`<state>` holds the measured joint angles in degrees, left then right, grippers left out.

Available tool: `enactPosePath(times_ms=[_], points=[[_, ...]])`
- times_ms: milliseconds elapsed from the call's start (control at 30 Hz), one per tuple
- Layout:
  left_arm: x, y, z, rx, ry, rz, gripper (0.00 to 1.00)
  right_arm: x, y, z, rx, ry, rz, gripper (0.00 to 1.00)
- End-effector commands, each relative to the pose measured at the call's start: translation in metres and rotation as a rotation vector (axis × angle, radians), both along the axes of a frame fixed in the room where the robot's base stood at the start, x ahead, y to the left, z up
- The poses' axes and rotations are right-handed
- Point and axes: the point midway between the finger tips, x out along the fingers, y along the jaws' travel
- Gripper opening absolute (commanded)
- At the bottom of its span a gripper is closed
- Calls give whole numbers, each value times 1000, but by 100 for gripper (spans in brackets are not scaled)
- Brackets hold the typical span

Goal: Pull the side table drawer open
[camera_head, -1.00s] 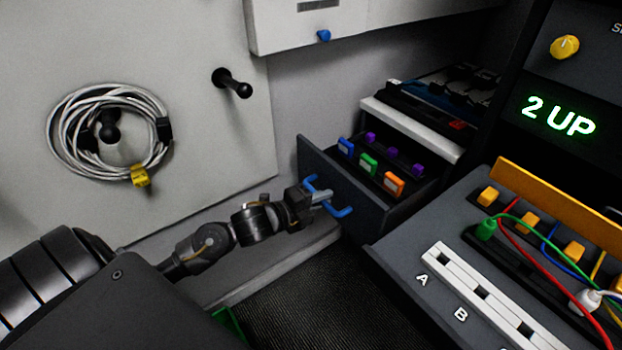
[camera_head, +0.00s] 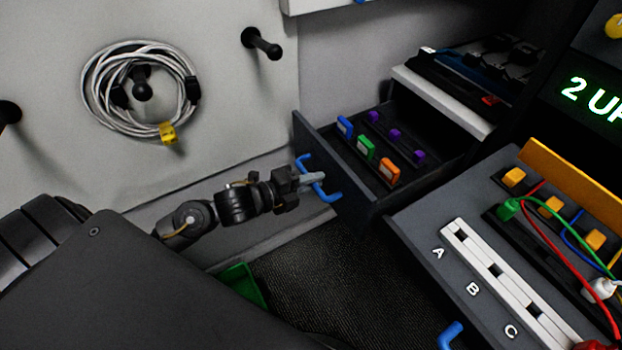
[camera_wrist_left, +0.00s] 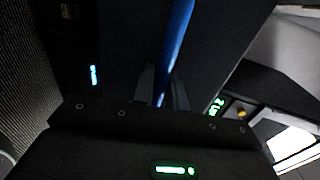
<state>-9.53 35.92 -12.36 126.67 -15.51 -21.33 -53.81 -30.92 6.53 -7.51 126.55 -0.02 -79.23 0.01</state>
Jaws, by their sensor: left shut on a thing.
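The side table drawer (camera_head: 345,192) is a dark grey drawer, pulled well out from under the white side table top (camera_head: 445,102). Inside it are blue, green, orange and purple connectors. Its blue handle (camera_head: 329,196) is on the front face. My left gripper (camera_head: 318,180) is at the handle and shut on it. In the left wrist view the blue handle (camera_wrist_left: 176,50) runs between the two fingers (camera_wrist_left: 162,88). My right gripper is not in view.
A grey console (camera_head: 420,240) with lettered slots, orange blocks and coloured cables stands close at the right. A coiled white cable (camera_head: 110,110) hangs on the wall panel at left. A green object (camera_head: 243,282) lies low near my arm.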

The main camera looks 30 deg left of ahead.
Motion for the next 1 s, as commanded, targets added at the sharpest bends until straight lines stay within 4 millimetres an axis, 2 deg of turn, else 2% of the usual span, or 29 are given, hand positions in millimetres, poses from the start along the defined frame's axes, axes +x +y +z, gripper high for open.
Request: enactPosePath(times_ms=[33,67,200,567,1000], points=[[0,0,0,1,0,0,0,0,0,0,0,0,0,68],[0,0,0,1,0,0,17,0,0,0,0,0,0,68],[0,0,0,1,1,1,32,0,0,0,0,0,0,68],[-6,4,1,1,1,1,32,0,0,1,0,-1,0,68],[-71,43,16,2,4,-1,32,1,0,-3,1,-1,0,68]])
